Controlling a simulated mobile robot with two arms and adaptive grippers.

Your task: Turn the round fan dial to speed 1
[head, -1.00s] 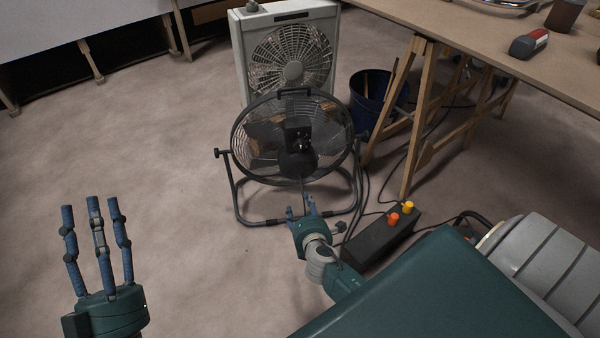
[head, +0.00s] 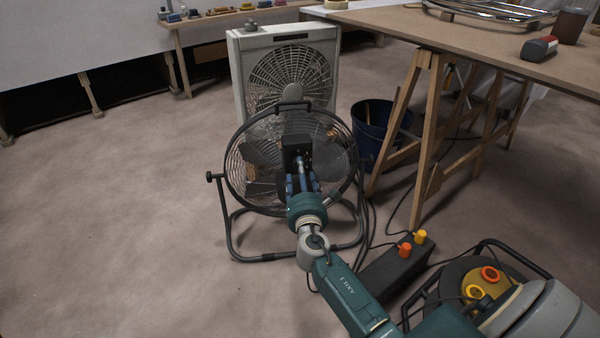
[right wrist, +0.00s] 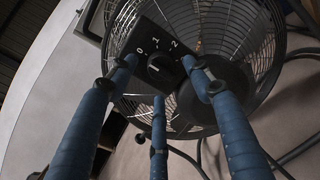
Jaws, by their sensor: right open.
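The round black floor fan (head: 236,190) stands on a tubular frame in the middle of the head view. A black control box (head: 290,141) sits at the centre of its grille. In the right wrist view the box face (right wrist: 148,28) carries the marks 0, 1 and 2 around a round dark dial (right wrist: 160,66) with a short white line. I cannot tell for sure which mark the line points to. My right gripper (head: 302,172) is in front of the box. In the wrist view its three fingers (right wrist: 159,80) are spread around the dial, apart from it. My left gripper is out of view.
A white box fan (head: 238,75) stands behind. A wooden trestle table (head: 470,58) and a blue bucket (head: 372,130) are at the right. A black box with orange and yellow knobs (head: 392,271) and cables lie right of my arm. The floor at the left is clear.

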